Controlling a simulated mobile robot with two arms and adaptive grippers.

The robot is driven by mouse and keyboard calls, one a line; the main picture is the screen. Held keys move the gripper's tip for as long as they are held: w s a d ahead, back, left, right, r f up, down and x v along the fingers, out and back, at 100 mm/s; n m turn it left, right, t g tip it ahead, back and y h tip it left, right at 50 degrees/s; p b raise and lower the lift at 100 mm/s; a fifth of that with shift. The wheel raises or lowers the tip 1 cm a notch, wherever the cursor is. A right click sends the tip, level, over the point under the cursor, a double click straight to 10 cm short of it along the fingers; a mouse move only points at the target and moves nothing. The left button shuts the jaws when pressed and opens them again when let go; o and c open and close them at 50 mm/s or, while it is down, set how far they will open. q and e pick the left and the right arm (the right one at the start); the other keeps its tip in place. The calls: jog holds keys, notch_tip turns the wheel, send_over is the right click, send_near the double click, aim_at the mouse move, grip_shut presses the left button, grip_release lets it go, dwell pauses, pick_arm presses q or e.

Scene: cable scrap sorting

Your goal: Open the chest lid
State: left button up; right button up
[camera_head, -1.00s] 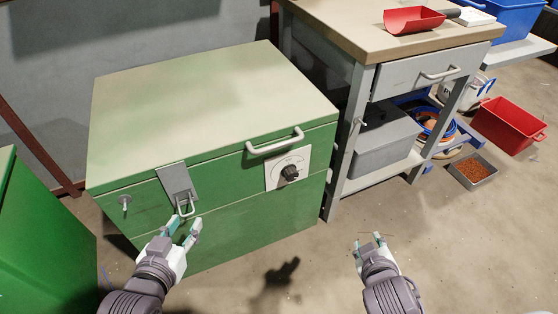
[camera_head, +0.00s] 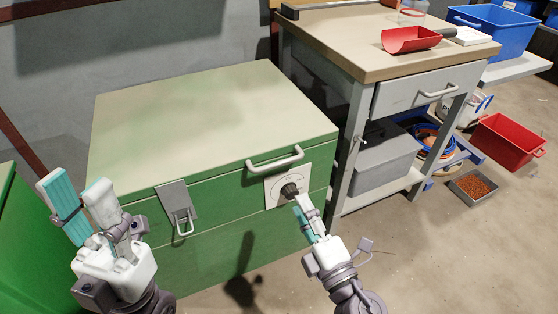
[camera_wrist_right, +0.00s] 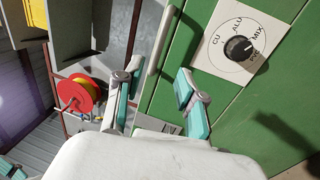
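The green chest (camera_head: 215,258) has a pale green lid (camera_head: 210,115), which is down. A light bar handle (camera_head: 275,158) is on the lid's front edge and shows between my right fingers in the right wrist view (camera_wrist_right: 157,48). A grey hasp latch (camera_head: 176,200) with a wire loop hangs at the front left. A black dial (camera_head: 289,190) on a white plate shows CU, ALU and MIX in the right wrist view (camera_wrist_right: 238,47). My right gripper (camera_head: 303,215) is open and empty, in front of the dial. My left gripper (camera_head: 82,205) is open and empty, left of the latch.
A workbench (camera_head: 385,62) stands right of the chest, its leg close to the chest's side. It carries a red scoop (camera_head: 410,40). A red bin (camera_head: 508,141) and a small tray (camera_head: 473,187) are on the floor. Floor is free in front right.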

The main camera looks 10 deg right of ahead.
aim_at(279, 163)
jog(key=p+x, duration=0.3)
jog(key=x, duration=0.9)
jog(key=shift+w, duration=0.2)
grip_shut()
jog(key=shift+p, duration=0.3)
